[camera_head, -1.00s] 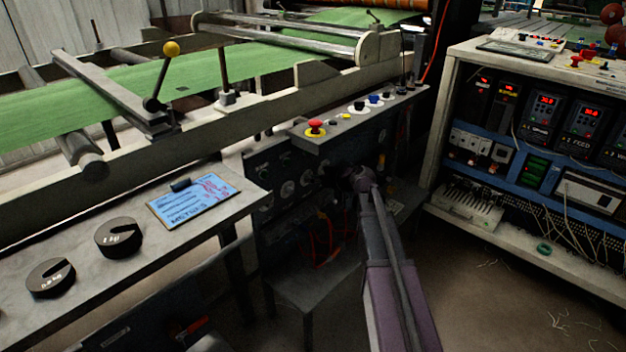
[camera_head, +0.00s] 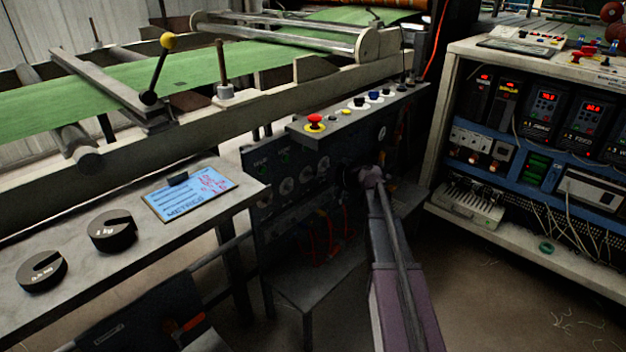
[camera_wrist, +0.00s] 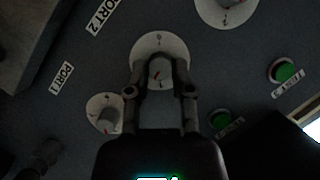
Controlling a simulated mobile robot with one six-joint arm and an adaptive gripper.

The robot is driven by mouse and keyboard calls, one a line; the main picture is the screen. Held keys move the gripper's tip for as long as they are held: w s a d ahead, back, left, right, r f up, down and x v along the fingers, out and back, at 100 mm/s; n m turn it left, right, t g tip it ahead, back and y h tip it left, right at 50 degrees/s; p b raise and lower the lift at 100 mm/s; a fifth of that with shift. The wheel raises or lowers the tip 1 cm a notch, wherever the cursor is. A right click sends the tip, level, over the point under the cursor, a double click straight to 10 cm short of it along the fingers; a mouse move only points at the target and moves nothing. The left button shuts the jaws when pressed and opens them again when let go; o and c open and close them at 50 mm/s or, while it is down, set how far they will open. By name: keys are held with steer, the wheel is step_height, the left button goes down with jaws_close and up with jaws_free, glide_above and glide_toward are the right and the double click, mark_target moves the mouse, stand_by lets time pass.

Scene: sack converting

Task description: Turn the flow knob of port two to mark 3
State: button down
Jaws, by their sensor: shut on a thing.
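In the wrist view, a round knob (camera_wrist: 160,74) stands on a white dial (camera_wrist: 146,44), in line with the PORT 2 label (camera_wrist: 102,14). My gripper (camera_wrist: 160,80) is shut on this knob, one finger on each side. The knob has a red mark, and the dial has small marks around its rim; I cannot read the setting. In the head view my gripper (camera_head: 354,178) is at the dark control panel (camera_head: 262,190), where the arm hides the held knob.
Dials for the neighbouring ports sit at lower left (camera_wrist: 103,112) and upper right (camera_wrist: 228,10) in the wrist view. Green buttons (camera_wrist: 286,72) lie to the right. A red mushroom button (camera_head: 314,121) tops the console ledge. An open cabinet (camera_head: 455,100) stands to the right.

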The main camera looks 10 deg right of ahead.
steer(key=shift+f+m+t+y+b, duration=0.2)
steer(key=shift+m+y+b, duration=0.5)
steer(key=shift+m+b, duration=0.75)
steer(key=shift+f+m+t+y+b, duration=0.15)
steer(key=shift+m+y+b, duration=0.65)
steer(key=shift+m, duration=1)
steer(key=shift+f+m+t+y+b, duration=0.1)
steer(key=shift+m+t+y+b, duration=0.35)
steer(key=shift+m+b, duration=1.05)
steer(key=shift+d+m, duration=0.1)
steer(key=shift+m, duration=0.25)
steer(key=shift+w, duration=0.1)
steer(key=c, duration=0.5)
jaws_free()
steer(key=shift+r+g+p, duration=0.15)
steer(key=shift+g+p, duration=0.15)
steer(key=shift+p, duration=0.15)
